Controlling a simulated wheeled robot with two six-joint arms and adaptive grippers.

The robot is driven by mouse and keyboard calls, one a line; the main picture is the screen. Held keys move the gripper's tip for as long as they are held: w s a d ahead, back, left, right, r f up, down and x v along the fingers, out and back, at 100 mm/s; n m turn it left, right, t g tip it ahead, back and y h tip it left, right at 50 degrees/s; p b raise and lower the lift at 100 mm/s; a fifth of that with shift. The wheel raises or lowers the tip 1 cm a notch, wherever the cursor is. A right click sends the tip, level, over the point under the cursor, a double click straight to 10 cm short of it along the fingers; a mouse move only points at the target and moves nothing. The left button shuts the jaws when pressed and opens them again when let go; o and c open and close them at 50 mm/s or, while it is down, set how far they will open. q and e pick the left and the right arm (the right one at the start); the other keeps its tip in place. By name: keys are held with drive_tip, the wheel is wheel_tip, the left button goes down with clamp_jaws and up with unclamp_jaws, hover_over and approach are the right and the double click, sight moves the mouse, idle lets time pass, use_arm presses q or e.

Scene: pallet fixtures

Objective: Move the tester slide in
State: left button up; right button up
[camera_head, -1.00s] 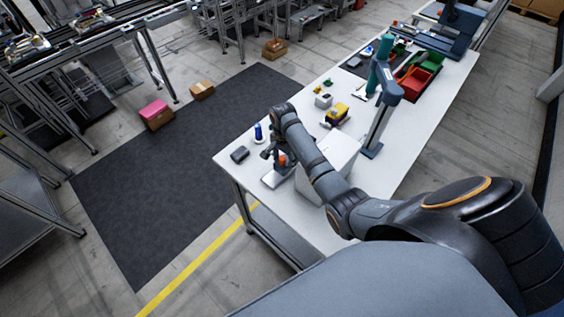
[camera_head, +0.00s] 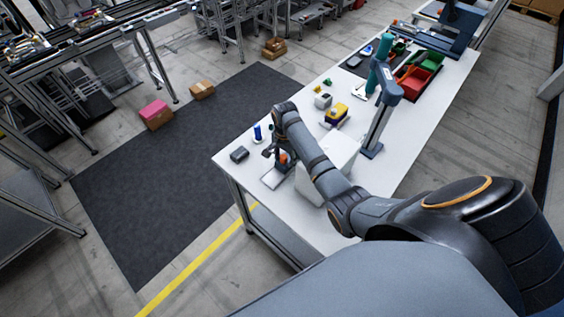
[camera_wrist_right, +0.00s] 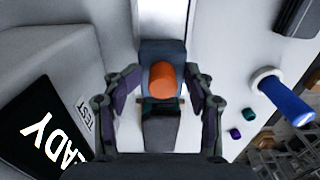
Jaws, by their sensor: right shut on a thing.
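The tester is a pale box (camera_head: 342,148) on the white table; in the wrist view its side (camera_wrist_right: 45,60) fills the left, with a dark panel (camera_wrist_right: 45,125) reading "READY" and a "TEST" label. The tester slide shows as a dark block (camera_wrist_right: 160,52) with an orange round knob (camera_wrist_right: 162,82), on a pale track (camera_wrist_right: 162,15). My right gripper (camera_wrist_right: 163,90) is shut on the slide, one finger on each side of the knob. In the head view my right gripper (camera_head: 272,151) is small and partly hidden beside the box. My left gripper is not in view.
A blue bottle-like thing (camera_wrist_right: 285,100) and two small coloured pieces (camera_wrist_right: 235,133) lie right of the slide in the wrist view. A dark small box (camera_head: 239,154) sits near the table's left corner. A yellow item (camera_head: 337,112) and a grey post (camera_head: 381,120) stand behind the tester.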

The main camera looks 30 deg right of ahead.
drive_tip(key=r, duration=0.1)
drive_tip(key=p, duration=0.1)
drive_tip(key=r, duration=0.1)
drive_tip(key=shift+w+a+r+p, duration=0.15)
drive_tip(key=shift+w+r+p, duration=0.1)
drive_tip(key=shift+r+p, duration=0.1)
drive_tip(key=shift+r, duration=0.2)
drive_tip(key=shift+s+r, duration=0.15)
drive_tip(key=shift+r, duration=2.25)
